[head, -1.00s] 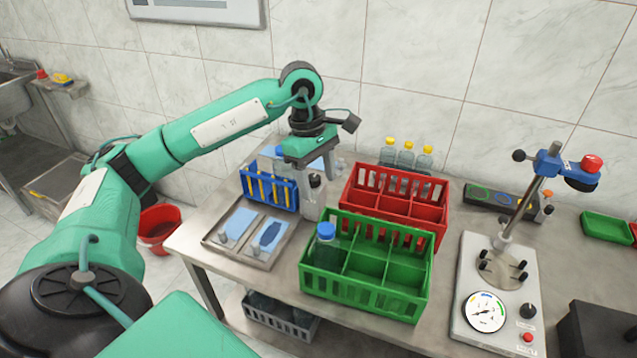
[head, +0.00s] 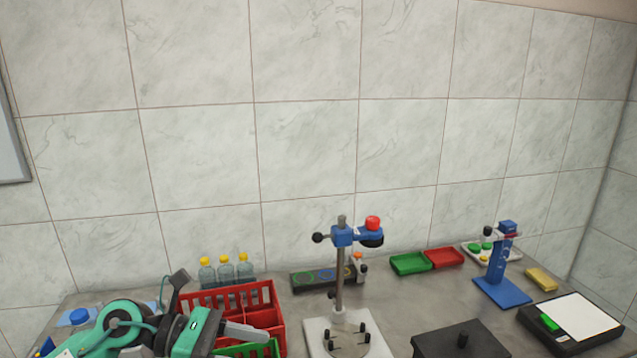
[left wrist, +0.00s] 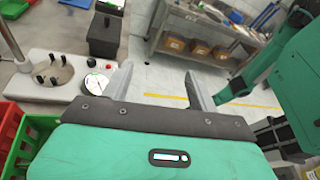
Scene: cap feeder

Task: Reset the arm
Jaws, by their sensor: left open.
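My left arm shows at the lower left of the head view. Its gripper (head: 243,333) points to the right, above the green crate (head: 250,350) and in front of the red crate (head: 265,312). In the left wrist view the two fingers of my left gripper (left wrist: 160,88) are spread wide apart with nothing between them, and the floor shows beyond. My right gripper is not in either view.
The capping stand (head: 339,270) stands right of the crates, with a black box (head: 460,340) beside it. Yellow-capped bottles (head: 226,270) stand behind the red crate. Small green (head: 410,263) and red (head: 444,258) trays, a blue stand (head: 502,285) and a scale (head: 580,318) are farther right.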

